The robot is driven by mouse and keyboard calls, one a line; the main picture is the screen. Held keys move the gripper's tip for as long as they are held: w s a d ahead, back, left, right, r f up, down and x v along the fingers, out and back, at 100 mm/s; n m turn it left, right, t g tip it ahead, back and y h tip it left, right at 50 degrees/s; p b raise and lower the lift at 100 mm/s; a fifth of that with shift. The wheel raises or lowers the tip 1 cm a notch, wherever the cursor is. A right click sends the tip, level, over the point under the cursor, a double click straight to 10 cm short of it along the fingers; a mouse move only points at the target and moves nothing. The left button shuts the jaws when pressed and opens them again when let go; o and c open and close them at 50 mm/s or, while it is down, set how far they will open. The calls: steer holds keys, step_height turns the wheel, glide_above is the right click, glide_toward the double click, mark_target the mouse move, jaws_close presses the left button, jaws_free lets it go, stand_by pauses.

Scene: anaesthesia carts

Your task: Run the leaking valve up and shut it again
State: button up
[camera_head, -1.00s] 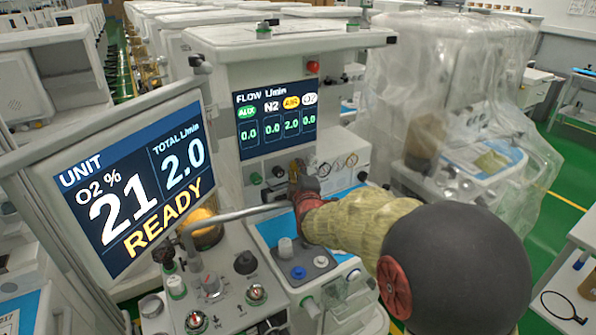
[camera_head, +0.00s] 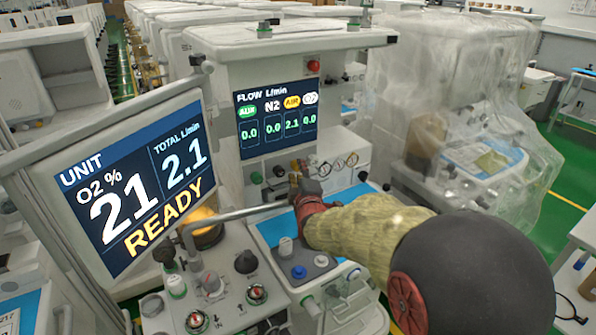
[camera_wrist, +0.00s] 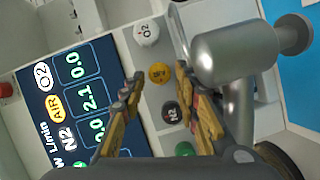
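The yellow AIR knob (camera_wrist: 159,73) shows in the wrist view in a row with the white O2 knob (camera_wrist: 146,31), the black N2 knob (camera_wrist: 172,112) and a green knob (camera_wrist: 185,149). My gripper (camera_wrist: 159,74) is open, its two fingertips apart on either side of the yellow knob, with a small gap visible at each side. Contact cannot be made out. The flow display (camera_head: 275,118) reads AIR 2.1 and the others 0.0; it also shows in the wrist view (camera_wrist: 70,100). In the head view my gripper (camera_head: 297,188) hides the AIR knob.
A tilted unit screen (camera_head: 130,185) reads O2 21 %, total 2.1, READY. A metal pipe (camera_head: 240,213) runs close to my gripper, and a thick metal cylinder (camera_wrist: 235,50) is near the right finger. A plastic-draped cart (camera_head: 460,110) stands at right.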

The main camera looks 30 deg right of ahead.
steer(key=f+v, duration=0.1)
steer(key=v, duration=0.9)
steer(key=shift+r, duration=0.45)
steer(key=shift+s, duration=0.15)
